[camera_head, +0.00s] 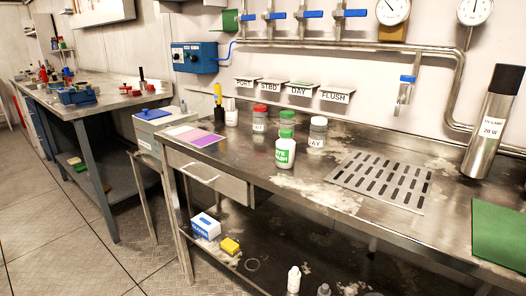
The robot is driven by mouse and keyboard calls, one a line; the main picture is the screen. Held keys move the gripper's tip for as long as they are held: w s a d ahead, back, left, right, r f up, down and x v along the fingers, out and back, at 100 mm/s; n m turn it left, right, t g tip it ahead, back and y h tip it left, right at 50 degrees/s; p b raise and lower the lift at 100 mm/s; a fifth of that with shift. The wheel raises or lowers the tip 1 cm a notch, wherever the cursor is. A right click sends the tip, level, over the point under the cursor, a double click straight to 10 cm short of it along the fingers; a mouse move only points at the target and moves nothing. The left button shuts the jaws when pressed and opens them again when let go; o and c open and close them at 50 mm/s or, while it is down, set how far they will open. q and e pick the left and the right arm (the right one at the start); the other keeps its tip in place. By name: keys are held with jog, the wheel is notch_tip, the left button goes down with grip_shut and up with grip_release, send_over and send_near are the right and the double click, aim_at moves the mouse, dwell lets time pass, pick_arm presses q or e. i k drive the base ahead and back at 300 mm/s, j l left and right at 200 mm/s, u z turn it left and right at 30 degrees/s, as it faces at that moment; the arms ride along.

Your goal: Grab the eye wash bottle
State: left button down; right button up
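The eye wash bottle (285,152) is a white bottle with a green label, and the part of the label I can read says "WASH". It stands upright near the front edge of the steel workbench (270,184), left of the slotted drain plate. A green-capped jar (287,120) stands right behind it. A white-capped jar (317,132) stands to its right, and a red-capped jar (260,118) stands behind to its left. Neither of my grippers shows in the head view.
Coloured cards (194,136) lie at the left end. Pipes and valves run along the wall.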

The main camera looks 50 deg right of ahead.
aim_at(285, 146)
jog(key=z, duration=1.6)
